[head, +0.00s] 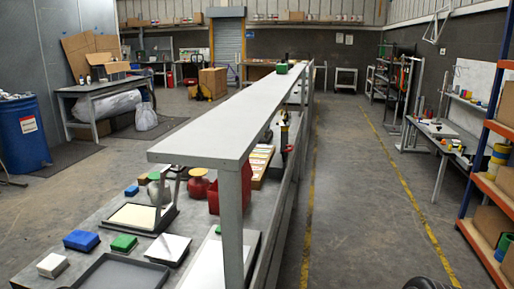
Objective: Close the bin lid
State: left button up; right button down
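No bin with a lid can be made out for certain. A red container (213,197) stands on the workbench, partly hidden behind a shelf post. A dark-rimmed shallow box or frame with a cream inside (132,216) lies on the bench; whether it has a lid I cannot tell. Neither of my grippers can be made out.
A long grey raised shelf (240,117) runs away over the bench, held by a post (231,225). Blue (81,240), green (124,243) and white (52,265) blocks lie on the bench. Open floor lies right of it, before the orange-and-blue rack (487,192).

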aim_at(246, 172)
jog(key=i+l+u, duration=0.1)
jog(key=u, duration=0.7)
jog(key=l+u, duration=0.45)
jog(key=l, duration=0.45)
jog(key=l+u, duration=0.45)
jog(key=l, duration=0.9)
jog(key=k+l, duration=0.1)
jog(key=l, duration=0.3)
jog(key=k+l+u, duration=0.1)
jog(key=l, duration=0.35)
